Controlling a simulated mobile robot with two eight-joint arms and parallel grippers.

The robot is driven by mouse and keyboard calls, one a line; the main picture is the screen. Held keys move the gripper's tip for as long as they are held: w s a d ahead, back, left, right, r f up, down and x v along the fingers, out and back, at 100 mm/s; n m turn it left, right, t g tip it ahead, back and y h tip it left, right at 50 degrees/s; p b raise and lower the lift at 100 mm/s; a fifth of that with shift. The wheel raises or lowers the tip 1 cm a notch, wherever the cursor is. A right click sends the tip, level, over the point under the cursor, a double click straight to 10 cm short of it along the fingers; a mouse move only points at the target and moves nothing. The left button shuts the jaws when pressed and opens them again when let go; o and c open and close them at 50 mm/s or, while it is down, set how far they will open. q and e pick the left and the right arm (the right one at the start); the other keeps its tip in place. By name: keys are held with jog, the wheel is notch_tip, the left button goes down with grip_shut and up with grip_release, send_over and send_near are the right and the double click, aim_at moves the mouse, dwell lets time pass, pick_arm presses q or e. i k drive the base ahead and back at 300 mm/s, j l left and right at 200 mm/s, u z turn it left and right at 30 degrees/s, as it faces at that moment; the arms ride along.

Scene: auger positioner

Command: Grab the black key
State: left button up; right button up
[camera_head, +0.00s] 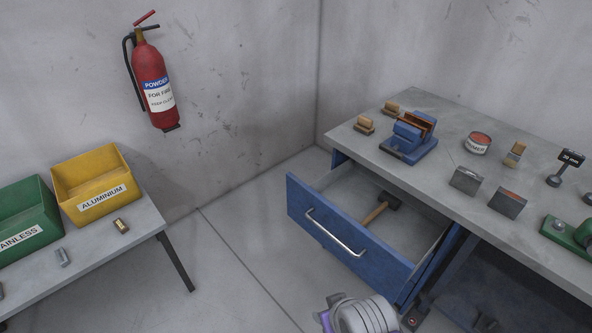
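I cannot pick out a black key for certain. A small dark piece with a red spot (411,319) shows at the bottom, beside the open drawer's cabinet; I cannot tell what it is. The blue drawer (340,232) is pulled open, and a hammer (381,206) with a black head and wooden handle lies inside it. A white, ribbed part with purple trim at the bottom edge looks like part of my arm. No gripper fingers can be made out in this view.
The grey workbench (455,135) carries a blue vise (409,138), a round tin (478,143), grey blocks and a green tool (570,234). At left, a table holds yellow (97,186) and green (25,217) bins. A fire extinguisher (153,82) hangs on the wall. The floor between is clear.

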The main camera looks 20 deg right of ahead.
aim_at(569, 157)
jog(key=z, duration=2.4)
jog(key=i+l+u, duration=0.2)
jog(key=i+u, duration=0.15)
jog(key=i+l+u, duration=0.3)
jog(key=i, duration=0.25)
